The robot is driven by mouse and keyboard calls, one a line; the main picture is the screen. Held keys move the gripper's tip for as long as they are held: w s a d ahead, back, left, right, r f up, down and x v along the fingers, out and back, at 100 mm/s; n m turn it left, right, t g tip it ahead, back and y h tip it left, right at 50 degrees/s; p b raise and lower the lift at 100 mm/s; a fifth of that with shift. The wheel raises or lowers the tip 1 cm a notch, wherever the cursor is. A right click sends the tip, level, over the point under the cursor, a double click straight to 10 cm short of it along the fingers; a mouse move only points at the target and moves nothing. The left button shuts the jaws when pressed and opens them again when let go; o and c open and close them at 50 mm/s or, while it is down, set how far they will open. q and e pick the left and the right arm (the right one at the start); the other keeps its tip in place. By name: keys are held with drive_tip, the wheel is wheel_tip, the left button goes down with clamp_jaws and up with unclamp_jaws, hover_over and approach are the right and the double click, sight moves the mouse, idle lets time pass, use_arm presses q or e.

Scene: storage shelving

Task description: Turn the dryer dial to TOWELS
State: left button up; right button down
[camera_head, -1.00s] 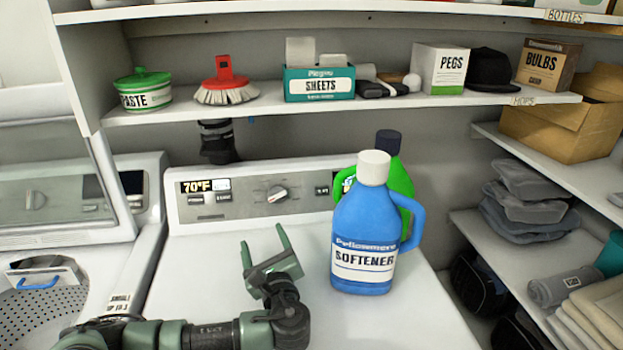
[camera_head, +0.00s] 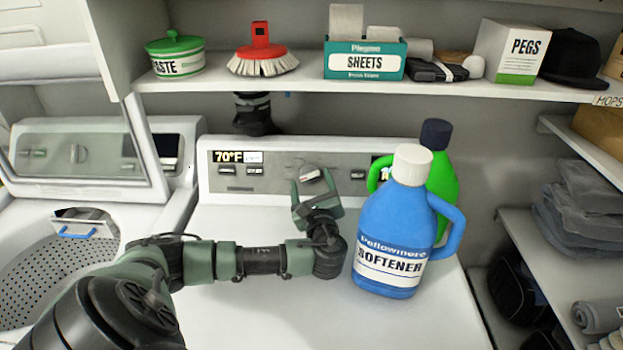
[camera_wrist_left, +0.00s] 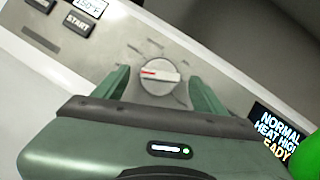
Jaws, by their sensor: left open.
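The dryer dial (camera_head: 309,173) is a silver knob on the grey control panel at the back of the white dryer. In the left wrist view the dial (camera_wrist_left: 158,75) shows a red mark on its left part; the labels around it are too blurred to read. My left gripper (camera_head: 313,180) is open in front of the panel. In the wrist view its green fingers (camera_wrist_left: 160,88) stand on either side of the dial, apart from it as far as I can tell. A display (camera_wrist_left: 275,128) reads NORMAL, HEAT HIGH and partly READY. My right gripper is not in view.
A blue softener bottle (camera_head: 393,225) stands on the dryer just right of my left wrist, with a green bottle (camera_head: 441,175) behind it. The washer (camera_head: 95,190) is at left.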

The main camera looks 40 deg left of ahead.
use_arm(q)
drive_tip(key=shift+w+a, duration=0.35)
drive_tip(key=shift+a, duration=0.05)
drive_tip(key=c, duration=1.4)
drive_tip(key=shift+o, duration=0.2)
drive_tip(key=m+t+p, duration=0.1)
drive_tip(key=m+p, duration=0.1)
drive_tip(key=m+t+h+p, duration=0.1)
drive_tip(key=m+p, duration=0.1)
drive_tip(key=m, duration=0.1)
drive_tip(key=shift+s+a+r, duration=0.15)
drive_tip(key=shift+s, duration=0.05)
drive_tip(key=m+t+h+p, duration=0.1)
drive_tip(key=m+h+p, duration=0.1)
drive_tip(key=m, duration=0.2)
drive_tip(key=shift+a+p, duration=0.1)
drive_tip(key=shift+p, duration=0.25)
drive_tip(key=shift+s+m+t+h+p, duration=0.1)
drive_tip(key=shift+m+t+h+p, duration=0.3)
drive_tip(key=shift+m+h+p, duration=0.7)
drive_tip(key=shift+f+m+b, duration=0.2)
drive_tip(key=shift+m+b, duration=0.1)
drive_tip(key=shift+m, duration=0.1)
drive_tip(key=o, duration=1.4)
drive_tip(key=shift+c, duration=0.2)
